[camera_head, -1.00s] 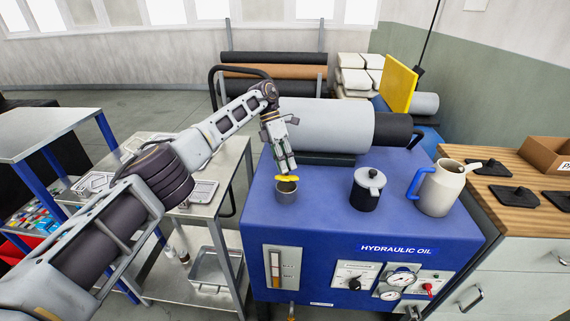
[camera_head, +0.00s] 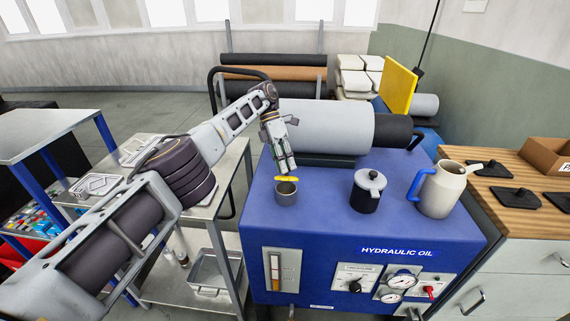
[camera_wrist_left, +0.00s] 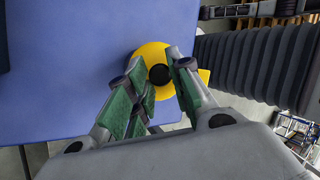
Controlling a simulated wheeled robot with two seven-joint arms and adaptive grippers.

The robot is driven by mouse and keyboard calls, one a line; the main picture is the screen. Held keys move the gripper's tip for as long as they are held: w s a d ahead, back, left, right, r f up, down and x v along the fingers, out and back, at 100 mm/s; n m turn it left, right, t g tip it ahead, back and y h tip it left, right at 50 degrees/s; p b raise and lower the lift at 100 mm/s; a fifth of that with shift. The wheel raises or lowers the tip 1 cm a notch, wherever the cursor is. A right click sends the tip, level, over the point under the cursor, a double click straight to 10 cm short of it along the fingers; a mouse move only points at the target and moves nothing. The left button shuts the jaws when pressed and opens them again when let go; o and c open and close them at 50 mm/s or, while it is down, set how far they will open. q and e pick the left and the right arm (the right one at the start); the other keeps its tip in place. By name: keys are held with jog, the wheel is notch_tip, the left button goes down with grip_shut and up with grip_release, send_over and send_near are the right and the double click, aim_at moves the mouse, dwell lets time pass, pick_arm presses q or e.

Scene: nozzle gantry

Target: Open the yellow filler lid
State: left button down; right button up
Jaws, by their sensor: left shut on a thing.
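The yellow filler lid (camera_head: 287,179) is a thin disc at the mouth of a short grey filler neck (camera_head: 286,196) on the blue hydraulic oil unit (camera_head: 325,215). The neck's dark opening shows below the lid in the head view; whether the lid still touches the rim I cannot tell. My left gripper (camera_head: 286,172) reaches down from above and is shut on the lid. In the left wrist view the lid (camera_wrist_left: 148,57) shows as a yellow ring with a dark centre, between and behind the green-padded fingers (camera_wrist_left: 160,90). My right gripper is not in view.
A dark pot with a grey lid (camera_head: 368,190) and a cream jug with a blue handle (camera_head: 440,190) stand right of the neck. A large grey cylinder (camera_head: 325,125) lies behind. A metal cart (camera_head: 225,175) stands to the left.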

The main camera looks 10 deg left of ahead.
pick_arm(q)
jog(key=shift+f, duration=0.1)
jog(key=c, duration=1.5)
grip_release()
jog(key=shift+c, duration=0.2)
jog(key=shift+o, duration=1.4)
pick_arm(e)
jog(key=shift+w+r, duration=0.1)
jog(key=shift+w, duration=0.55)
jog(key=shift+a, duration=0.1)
